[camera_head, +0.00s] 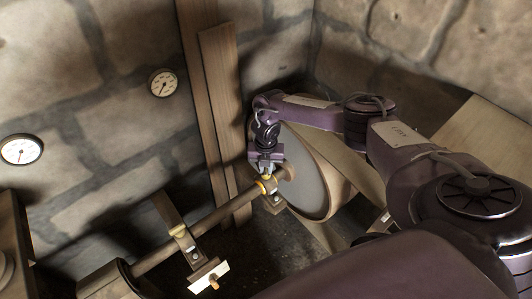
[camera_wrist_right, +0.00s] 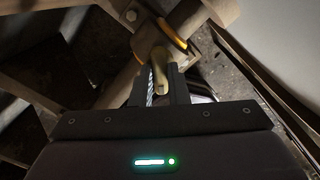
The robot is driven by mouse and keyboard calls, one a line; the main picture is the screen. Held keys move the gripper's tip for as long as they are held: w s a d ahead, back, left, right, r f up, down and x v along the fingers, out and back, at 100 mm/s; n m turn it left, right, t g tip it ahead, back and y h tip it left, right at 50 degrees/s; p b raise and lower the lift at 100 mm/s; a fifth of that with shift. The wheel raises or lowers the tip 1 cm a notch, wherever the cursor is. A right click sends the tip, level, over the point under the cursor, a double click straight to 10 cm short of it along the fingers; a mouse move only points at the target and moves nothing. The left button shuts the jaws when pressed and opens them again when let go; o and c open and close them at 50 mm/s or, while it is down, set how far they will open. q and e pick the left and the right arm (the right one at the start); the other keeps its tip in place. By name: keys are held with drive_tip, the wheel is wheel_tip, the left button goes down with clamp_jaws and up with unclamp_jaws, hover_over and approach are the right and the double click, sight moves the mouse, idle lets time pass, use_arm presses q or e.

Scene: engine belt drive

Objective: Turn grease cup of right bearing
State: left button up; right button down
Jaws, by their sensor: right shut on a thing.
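The right bearing (camera_head: 274,203) sits on the shaft (camera_head: 215,218) close to the big pulley wheel (camera_head: 308,178), with yellow showing at its top. My right gripper (camera_head: 266,170) reaches down onto it from above. In the right wrist view the bearing (camera_wrist_right: 150,38) has a yellow ring, and the brass-coloured grease cup (camera_wrist_right: 160,72) points toward me. My right gripper's fingers (camera_wrist_right: 160,90) are shut on the grease cup and partly hide it. My left gripper is out of view.
Wooden posts (camera_head: 222,95) rise behind the shaft. Two round gauges (camera_head: 162,83) (camera_head: 21,149) hang on the stone wall. The pulley wheel is close beside my right gripper.

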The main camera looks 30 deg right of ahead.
sight(266, 169)
drive_tip(key=shift+w+d+r, duration=0.1)
drive_tip(key=shift+w, duration=0.05)
drive_tip(key=c, duration=1.4)
unclamp_jaws()
wheel_tip(266, 169, up, 8)
drive_tip(key=shift+f, duration=0.15)
